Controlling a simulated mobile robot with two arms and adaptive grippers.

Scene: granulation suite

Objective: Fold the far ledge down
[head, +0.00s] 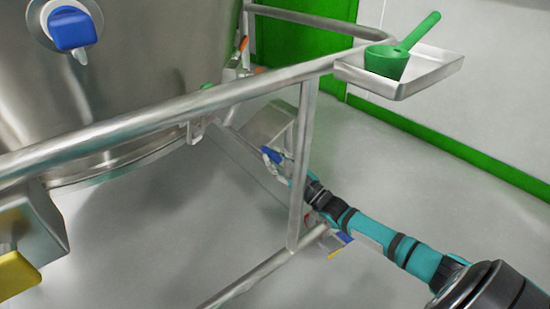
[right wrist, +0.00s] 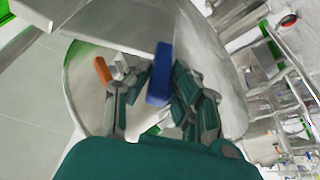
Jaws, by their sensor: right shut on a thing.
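The far ledge appears to be the grey metal panel (head: 268,122) beyond the rail, low beside the big steel vessel. A grey flat panel (right wrist: 115,22), likely the same ledge, shows at the top of the right wrist view. My right gripper (head: 273,160) reaches in under the rail from the lower right. In the right wrist view its fingers stand on both sides of a blue handle (right wrist: 160,75) and are shut on it. The handle's lower part is hidden between the fingers. An orange handle (right wrist: 102,70) is just left of the fingers. My left gripper is out of view.
A steel rail (head: 190,107) and its upright post (head: 301,165) stand close to my right arm. A steel tray (head: 440,68) with a green scoop (head: 400,52) hangs at the rail's far end. A yellow handle (head: 16,272) is at lower left.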

